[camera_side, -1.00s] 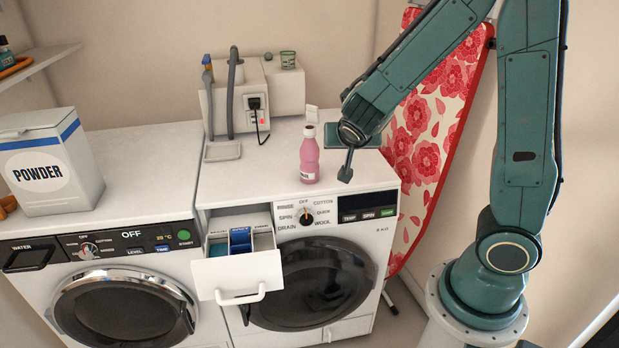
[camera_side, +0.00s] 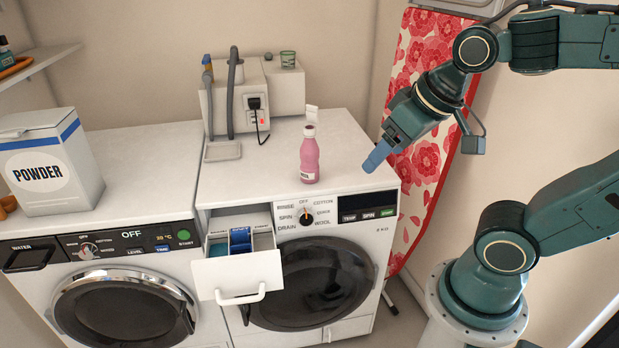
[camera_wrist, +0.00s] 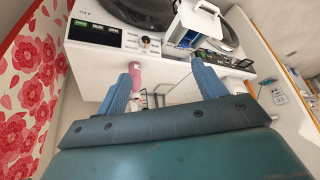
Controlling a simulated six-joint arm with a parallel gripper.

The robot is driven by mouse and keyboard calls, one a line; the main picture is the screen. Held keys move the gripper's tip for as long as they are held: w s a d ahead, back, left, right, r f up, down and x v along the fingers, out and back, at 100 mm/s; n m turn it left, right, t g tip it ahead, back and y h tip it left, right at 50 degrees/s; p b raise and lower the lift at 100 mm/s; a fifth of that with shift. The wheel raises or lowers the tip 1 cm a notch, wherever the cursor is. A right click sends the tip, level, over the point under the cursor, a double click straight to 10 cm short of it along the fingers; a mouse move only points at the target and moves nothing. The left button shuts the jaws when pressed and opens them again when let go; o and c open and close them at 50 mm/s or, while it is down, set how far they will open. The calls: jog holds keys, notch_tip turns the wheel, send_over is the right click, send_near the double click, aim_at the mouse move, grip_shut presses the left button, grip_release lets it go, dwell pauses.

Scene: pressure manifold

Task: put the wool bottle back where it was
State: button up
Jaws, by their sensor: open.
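The pink wool bottle (camera_side: 309,158) stands upright on top of the right washing machine, near its front edge. It also shows in the wrist view (camera_wrist: 136,76), beside the left finger and partly hidden by it. My gripper (camera_side: 378,157) is to the right of the bottle, over the machine's right edge and apart from it. In the wrist view my gripper (camera_wrist: 165,88) has its two blue fingers wide apart, with nothing held between them.
The right machine's detergent drawer (camera_side: 240,272) is pulled out, with several compartments. A powder box (camera_side: 52,165) stands on the left machine. A floral ironing board (camera_side: 425,140) leans right.

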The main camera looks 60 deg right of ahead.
jog(key=shift+s+a+r+n+y, duration=0.25)
jog(key=shift+s+a+n, duration=0.2)
jog(key=shift+s, duration=0.25)
jog(key=shift+s+a+r+n+y, duration=0.2)
jog(key=shift+s+a+n, duration=0.1)
jog(key=shift+s+n, duration=0.35)
dwell(0.3)
